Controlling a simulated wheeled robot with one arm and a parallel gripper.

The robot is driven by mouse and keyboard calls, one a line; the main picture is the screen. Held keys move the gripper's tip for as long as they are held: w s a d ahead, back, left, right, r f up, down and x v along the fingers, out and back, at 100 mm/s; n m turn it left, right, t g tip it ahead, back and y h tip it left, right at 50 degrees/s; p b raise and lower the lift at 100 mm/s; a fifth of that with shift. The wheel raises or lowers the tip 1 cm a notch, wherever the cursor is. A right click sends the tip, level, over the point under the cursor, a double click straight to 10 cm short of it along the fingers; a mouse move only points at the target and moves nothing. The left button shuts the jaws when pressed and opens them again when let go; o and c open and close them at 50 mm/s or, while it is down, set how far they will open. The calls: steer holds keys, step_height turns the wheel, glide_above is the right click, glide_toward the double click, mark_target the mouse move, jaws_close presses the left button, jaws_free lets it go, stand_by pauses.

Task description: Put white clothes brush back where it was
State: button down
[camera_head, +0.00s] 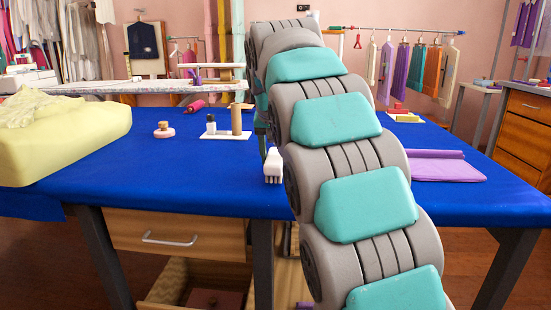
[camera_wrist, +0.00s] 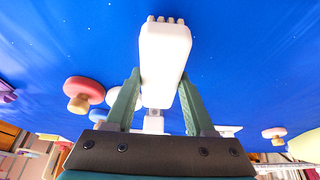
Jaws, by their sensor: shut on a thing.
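The white clothes brush (camera_wrist: 165,50) is held between the two green fingers of my gripper (camera_wrist: 160,82) in the wrist view, with its bristle end pointing away from the palm. In the head view the brush (camera_head: 273,161) shows at the left edge of my arm, bristles down, over the blue table (camera_head: 200,178). I cannot tell whether the bristles touch the cloth. My gripper is mostly hidden behind my arm in the head view.
A white tray (camera_head: 227,136) with a bottle and a brown cylinder stands behind left. A pink-based wooden knob (camera_head: 164,130) is farther left, near a yellow cushion (camera_head: 58,135). Folded purple cloth (camera_head: 445,166) lies right of my arm. The table's front left is clear.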

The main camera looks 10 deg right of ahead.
mark_target(274, 160)
steer(key=shift+f, duration=0.25)
steer(key=shift+f, duration=0.15)
steer(key=shift+c, duration=1.3)
jaws_free()
steer(key=v, duration=0.7)
steer(key=shift+r, duration=0.3)
steer(key=shift+p+v, duration=1.4)
steer(key=shift+v, duration=1)
steer(key=shift+s, duration=0.1)
